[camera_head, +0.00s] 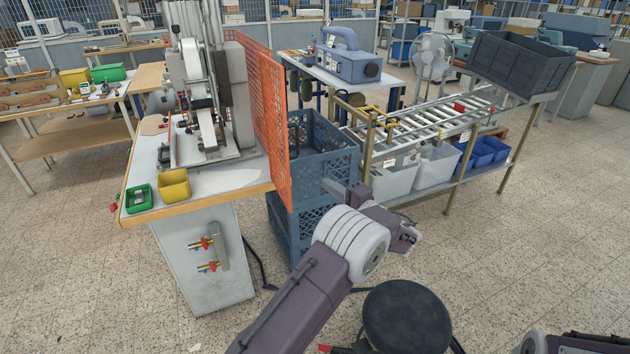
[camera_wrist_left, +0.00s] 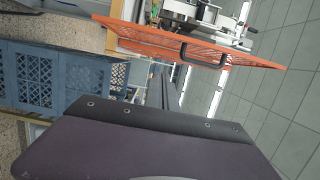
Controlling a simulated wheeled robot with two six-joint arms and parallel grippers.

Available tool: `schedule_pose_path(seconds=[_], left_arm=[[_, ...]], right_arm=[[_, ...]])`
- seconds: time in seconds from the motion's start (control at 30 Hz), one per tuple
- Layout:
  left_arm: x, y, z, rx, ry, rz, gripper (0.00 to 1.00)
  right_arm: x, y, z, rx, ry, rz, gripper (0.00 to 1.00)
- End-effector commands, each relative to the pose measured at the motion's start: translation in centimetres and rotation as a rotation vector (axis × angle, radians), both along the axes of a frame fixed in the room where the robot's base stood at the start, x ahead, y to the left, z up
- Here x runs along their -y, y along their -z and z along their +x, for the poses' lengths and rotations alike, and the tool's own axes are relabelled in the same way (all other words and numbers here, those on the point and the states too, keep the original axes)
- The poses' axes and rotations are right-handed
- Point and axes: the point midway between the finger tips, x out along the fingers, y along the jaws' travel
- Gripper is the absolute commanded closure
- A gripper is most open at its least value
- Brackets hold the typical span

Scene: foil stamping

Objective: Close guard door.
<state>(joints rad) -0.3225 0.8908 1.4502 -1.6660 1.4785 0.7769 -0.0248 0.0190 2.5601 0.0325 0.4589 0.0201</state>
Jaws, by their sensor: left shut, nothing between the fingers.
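The guard door is an orange mesh panel (camera_head: 270,115) standing upright at the right side of the stamping press (camera_head: 205,90), along the bench's right edge. The press front is uncovered. In the left wrist view the door (camera_wrist_left: 235,56) lies across the top, with a dark handle (camera_wrist_left: 184,54) on the face towards me. My left gripper (camera_head: 333,190) is shut and empty, in front of the blue crates and right of the door, apart from it. Its narrow fingers (camera_wrist_left: 168,88) point towards the door in the wrist view. My right gripper is not in view.
Stacked blue crates (camera_head: 325,165) stand right of the bench, close beside the door. A roller rack (camera_head: 450,118) with bins is further right. A dark round stool (camera_head: 406,315) is below my left arm. Yellow (camera_head: 174,190) and green (camera_head: 138,200) bins sit on the bench front.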

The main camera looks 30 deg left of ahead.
Motion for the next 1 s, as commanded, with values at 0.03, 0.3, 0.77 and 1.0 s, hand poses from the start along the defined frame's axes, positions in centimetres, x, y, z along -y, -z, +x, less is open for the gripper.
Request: schedule_pose_path(seconds=[0.03,0.3,0.77,1.0], left_arm=[[-1.0,-0.3,0.3,-0.001,-0.005,0.000,1.00],[-6.4,-0.3,2.9,-0.003,-0.005,-0.002,1.00],[-10.4,0.0,0.7,-0.004,-0.002,-0.002,1.00],[-10.4,0.0,0.6,-0.004,-0.002,-0.003,1.00]], right_arm=[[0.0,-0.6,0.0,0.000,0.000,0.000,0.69],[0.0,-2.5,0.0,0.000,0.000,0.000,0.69],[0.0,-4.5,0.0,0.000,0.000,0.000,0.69],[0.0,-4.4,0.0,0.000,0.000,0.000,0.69]])
